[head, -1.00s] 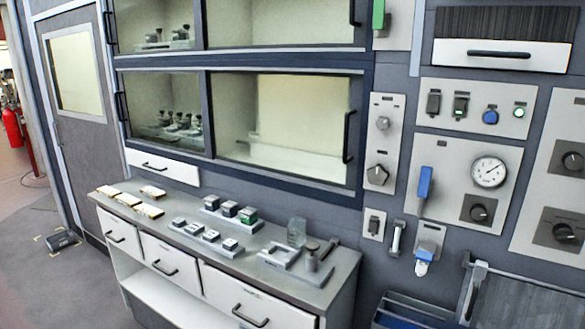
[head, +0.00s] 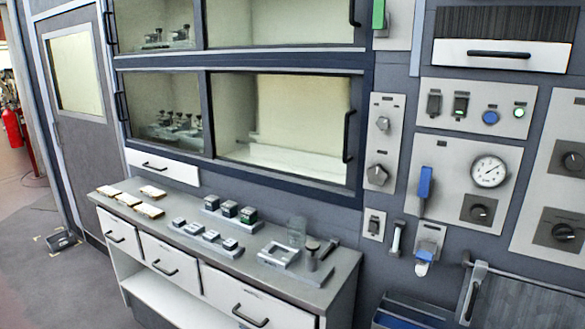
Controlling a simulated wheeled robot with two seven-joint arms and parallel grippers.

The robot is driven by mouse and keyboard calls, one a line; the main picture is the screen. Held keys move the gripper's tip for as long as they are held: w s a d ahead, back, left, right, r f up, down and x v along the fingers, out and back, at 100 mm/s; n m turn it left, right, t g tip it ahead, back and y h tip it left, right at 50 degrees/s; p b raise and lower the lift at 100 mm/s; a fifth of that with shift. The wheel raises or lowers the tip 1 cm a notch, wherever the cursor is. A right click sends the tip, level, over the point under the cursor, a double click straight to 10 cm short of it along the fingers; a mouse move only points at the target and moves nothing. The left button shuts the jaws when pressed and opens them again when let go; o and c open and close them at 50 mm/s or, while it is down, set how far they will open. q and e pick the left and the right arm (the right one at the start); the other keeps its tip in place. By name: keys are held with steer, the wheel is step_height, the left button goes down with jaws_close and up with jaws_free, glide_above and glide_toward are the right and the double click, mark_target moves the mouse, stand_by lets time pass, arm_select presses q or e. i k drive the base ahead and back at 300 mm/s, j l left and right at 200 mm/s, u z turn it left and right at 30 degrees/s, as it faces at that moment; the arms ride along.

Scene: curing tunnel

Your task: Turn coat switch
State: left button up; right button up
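No switch carries a label I can read, so I cannot tell which one is the coat switch. Further right, a black rotary knob (head: 480,213) is under a round gauge (head: 489,172). Two larger black knobs, an upper one (head: 573,161) and a lower one (head: 565,233), are at the right edge. Neither of my grippers is in view.
A counter (head: 330,285) with drawers stands below the glass cabinet (head: 285,115) and holds small blocks and fixtures. A blue lever (head: 424,185) sticks out left of the gauge. A grey lidded bin (head: 520,300) stands at the lower right.

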mark_target(562, 232)
steer(key=z, duration=1.5)
